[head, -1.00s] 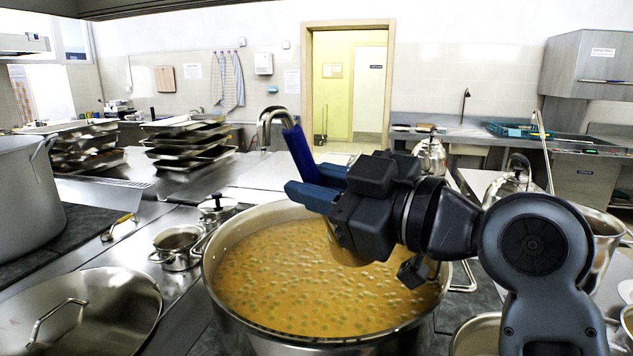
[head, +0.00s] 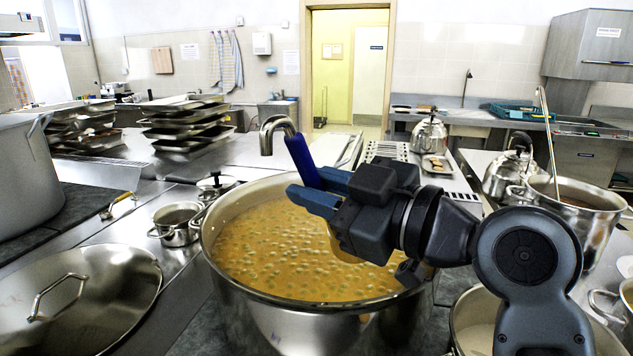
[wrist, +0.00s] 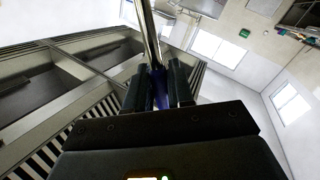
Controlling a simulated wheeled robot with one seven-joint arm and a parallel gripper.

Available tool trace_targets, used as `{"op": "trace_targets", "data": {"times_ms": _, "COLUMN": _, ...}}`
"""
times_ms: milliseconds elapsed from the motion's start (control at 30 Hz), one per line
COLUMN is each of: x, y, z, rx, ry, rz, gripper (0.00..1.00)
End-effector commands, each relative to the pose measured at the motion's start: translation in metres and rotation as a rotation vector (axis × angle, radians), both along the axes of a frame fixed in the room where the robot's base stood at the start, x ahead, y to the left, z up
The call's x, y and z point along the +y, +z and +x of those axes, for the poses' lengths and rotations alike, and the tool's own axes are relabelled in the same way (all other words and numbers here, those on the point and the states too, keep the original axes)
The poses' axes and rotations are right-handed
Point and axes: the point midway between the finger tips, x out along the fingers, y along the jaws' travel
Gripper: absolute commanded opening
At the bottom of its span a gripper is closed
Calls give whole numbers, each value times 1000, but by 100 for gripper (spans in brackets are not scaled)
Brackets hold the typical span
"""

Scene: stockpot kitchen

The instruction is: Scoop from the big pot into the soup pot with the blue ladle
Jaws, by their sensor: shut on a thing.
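The blue ladle (head: 302,160) is in my gripper (head: 318,188), which is shut on its blue handle. Its hooked steel end points up and to the left. In the wrist view the blue handle (wrist: 159,90) sits between the two fingers of my gripper (wrist: 160,84). The ladle's bowl is hidden behind my gripper and wrist, except perhaps a small part below them. The big pot (head: 262,300) stands below, full of orange-yellow soup (head: 285,245) with pale lumps. Which vessel is the soup pot I cannot tell for sure; a steel pot (head: 470,325) stands at the lower right.
A small saucepan (head: 175,222) and a lidded pot (head: 215,185) stand left of the big pot. A large lid (head: 80,315) lies at front left. A tall pot (head: 580,220) with a long utensil and kettles (head: 428,138) are at right. Stacked trays (head: 187,125) stand behind.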

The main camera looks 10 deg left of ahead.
Motion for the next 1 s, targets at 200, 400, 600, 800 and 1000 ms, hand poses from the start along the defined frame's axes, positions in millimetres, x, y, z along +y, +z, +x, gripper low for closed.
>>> {"op": "trace_targets", "data": {"times_ms": 200, "x": 0, "y": -24, "z": 0, "rx": -1, "ry": 0, "rz": 1, "gripper": 0}}
{"op": "trace_targets", "data": {"times_ms": 400, "x": 0, "y": -42, "z": 0, "rx": -1, "ry": 0, "rz": 1, "gripper": 0}}
{"op": "trace_targets", "data": {"times_ms": 600, "x": 0, "y": -60, "z": 0, "rx": -1, "ry": -1, "rz": 2, "gripper": 0}}
{"op": "trace_targets", "data": {"times_ms": 800, "x": 0, "y": -78, "z": 0, "rx": -1, "ry": -1, "rz": 2, "gripper": 0}}
{"op": "trace_targets", "data": {"times_ms": 1000, "x": 0, "y": -96, "z": 0, "rx": -1, "ry": 0, "rz": 1, "gripper": 0}}
